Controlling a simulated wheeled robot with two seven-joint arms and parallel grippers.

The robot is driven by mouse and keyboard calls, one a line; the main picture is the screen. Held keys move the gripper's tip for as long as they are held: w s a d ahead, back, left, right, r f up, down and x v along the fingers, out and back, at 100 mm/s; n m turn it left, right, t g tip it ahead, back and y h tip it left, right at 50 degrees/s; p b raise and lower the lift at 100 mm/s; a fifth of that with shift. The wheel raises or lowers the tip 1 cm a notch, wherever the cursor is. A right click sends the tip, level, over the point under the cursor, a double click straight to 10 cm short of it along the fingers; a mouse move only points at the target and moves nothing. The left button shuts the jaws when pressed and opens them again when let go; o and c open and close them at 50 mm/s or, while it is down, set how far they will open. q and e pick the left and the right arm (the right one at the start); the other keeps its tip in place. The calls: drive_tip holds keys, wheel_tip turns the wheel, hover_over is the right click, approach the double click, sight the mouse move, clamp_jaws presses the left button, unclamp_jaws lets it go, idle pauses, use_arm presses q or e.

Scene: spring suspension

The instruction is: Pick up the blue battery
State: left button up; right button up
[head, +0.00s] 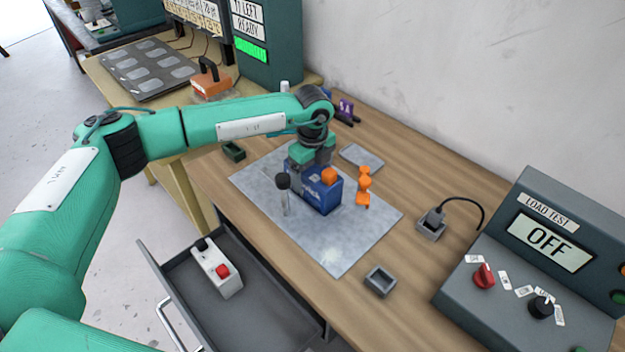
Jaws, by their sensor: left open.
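The blue battery (325,199) stands on the grey mat (345,252) on the wooden table. An orange cap or terminal shows on its top right. My left arm reaches in from the left, and my left gripper (305,172) is above the battery's top left, pointing down and open. The gripper covers part of the battery's top, and I cannot tell if the fingers touch it. My right gripper is not in view.
A dark-knobbed lever (284,190) stands just left of the battery, and an orange part (363,188) is to its right. An open drawer (270,305) holds a white box (217,270). A load test console (540,260) stands at the right.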

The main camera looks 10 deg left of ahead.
use_arm(q)
clamp_jaws()
drive_tip(key=shift+w+r, duration=0.2)
